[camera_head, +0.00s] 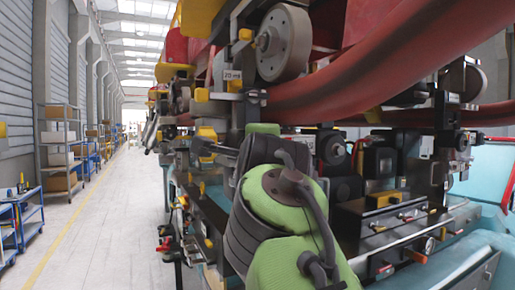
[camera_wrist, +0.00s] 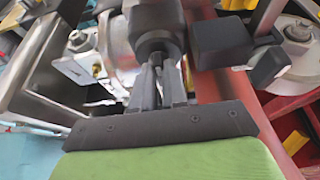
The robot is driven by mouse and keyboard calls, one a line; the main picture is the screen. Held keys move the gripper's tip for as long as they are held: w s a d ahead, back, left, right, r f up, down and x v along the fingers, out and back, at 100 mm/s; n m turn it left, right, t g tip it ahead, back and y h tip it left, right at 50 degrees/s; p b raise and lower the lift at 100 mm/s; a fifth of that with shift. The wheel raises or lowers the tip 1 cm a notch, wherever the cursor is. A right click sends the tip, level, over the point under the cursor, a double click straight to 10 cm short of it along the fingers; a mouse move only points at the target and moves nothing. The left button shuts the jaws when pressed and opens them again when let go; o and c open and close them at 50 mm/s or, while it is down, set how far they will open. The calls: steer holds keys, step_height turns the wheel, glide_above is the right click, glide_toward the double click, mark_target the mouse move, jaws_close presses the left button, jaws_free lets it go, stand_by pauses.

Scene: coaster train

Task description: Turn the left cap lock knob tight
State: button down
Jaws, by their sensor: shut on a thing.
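In the wrist view my gripper (camera_wrist: 158,66) has its two grey fingers close together, shut on a dark round knob (camera_wrist: 156,20), which I take as the left cap lock knob. The knob sits at the top middle of the picture, in front of a round silvery metal housing (camera_wrist: 118,50). The fingertips overlap the knob's lower edge, so the exact contact is partly hidden. No mark shows how far the knob is turned. In the head view my green arm reaches into the train's side and hides the gripper and the knob.
A black block (camera_wrist: 220,42) stands close right of the fingers, beside a thick red tube (camera_wrist: 215,85). In the head view the red tube (camera_head: 400,65) and a grey wheel (camera_head: 284,43) hang above my arm. The aisle floor (camera_head: 100,215) at left is clear, with shelves (camera_head: 58,150) beyond.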

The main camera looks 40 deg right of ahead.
steer(key=shift+m, duration=0.4)
steer(key=c, duration=1.1)
jaws_free()
steer(key=shift+c, duration=0.2)
steer(key=b+v, duration=0.1)
steer(key=v, duration=1.1)
steer(key=shift+r, duration=0.2)
